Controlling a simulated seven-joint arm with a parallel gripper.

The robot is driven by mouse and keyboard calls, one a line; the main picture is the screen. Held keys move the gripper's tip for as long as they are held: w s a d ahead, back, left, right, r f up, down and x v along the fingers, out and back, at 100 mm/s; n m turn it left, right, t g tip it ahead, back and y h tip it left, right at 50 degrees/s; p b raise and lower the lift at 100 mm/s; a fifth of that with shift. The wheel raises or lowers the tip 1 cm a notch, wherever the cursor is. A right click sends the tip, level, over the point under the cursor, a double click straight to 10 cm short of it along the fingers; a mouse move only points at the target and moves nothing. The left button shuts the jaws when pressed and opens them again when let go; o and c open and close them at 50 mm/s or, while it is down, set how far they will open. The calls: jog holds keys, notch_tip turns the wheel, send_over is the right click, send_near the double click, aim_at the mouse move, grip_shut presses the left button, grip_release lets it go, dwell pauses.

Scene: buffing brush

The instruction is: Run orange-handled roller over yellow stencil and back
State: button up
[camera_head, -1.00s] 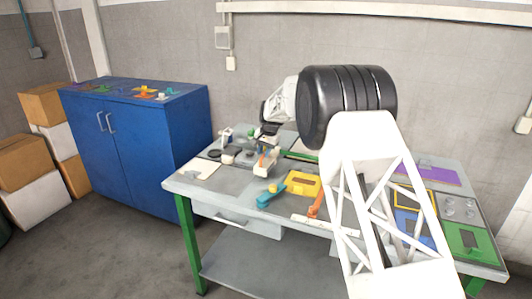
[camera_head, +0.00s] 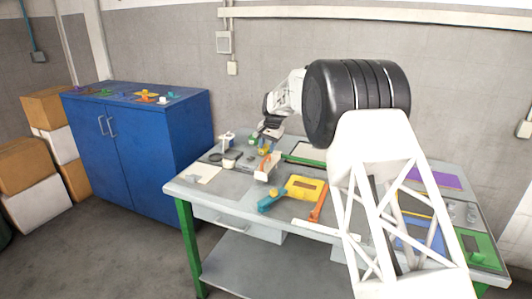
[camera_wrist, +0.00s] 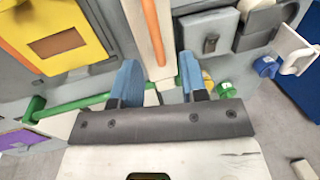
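The yellow stencil (camera_head: 308,186) lies flat on the grey table, and it also shows at upper left in the wrist view (camera_wrist: 88,50). An orange handle (camera_head: 267,162) on a pale block, seemingly the roller, is left of and behind the stencil. In the wrist view the orange handle (camera_wrist: 152,25) runs along the pale piece toward the gap between my fingers. My gripper (camera_wrist: 158,72) has two blue fingers, spread apart with nothing clearly clamped. In the head view my gripper (camera_head: 262,143) is just behind the handle. Whether the fingers touch it cannot be told.
Small devices (camera_head: 228,157) stand at the table's left. Blue, purple and green panels lie at right. A blue cabinet (camera_head: 140,150) stands behind left.

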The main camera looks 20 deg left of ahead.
jog(key=shift+d+r, duration=0.25)
jog(key=shift+r, duration=1.05)
jog(key=s+d+r, duration=0.4)
jog(key=d+r, duration=0.2)
jog(key=d, duration=0.4)
jog(key=s+d+r, duration=0.4)
jog(key=d+r, duration=0.2)
jog(key=d, duration=0.4)
jog(key=s+d+r+t, duration=0.1)
jog(key=s+d+r, duration=0.2)
jog(key=s+d, duration=0.5)
jog(key=s+d+r+t, duration=0.1)
jog(key=s+d+r, duration=0.1)
jog(key=s+d, duration=0.55)
jog(key=s+d+h, duration=0.1)
jog(key=s+d, duration=1.5)
jog(key=s, duration=0.2)
jog(key=s+d+f, duration=0.2)
jog(key=s+f, duration=0.1)
jog(key=s, duration=0.3)
jog(key=s+d+f+h, duration=0.1)
jog(key=s+d+f, duration=0.2)
jog(key=s, duration=0.4)
jog(key=s+d+f, duration=0.2)
jog(key=s+f, duration=0.1)
jog(key=s, duration=0.3)
jog(key=shift+s+d+t, duration=0.25)
jog(key=shift+s+t, duration=0.05)
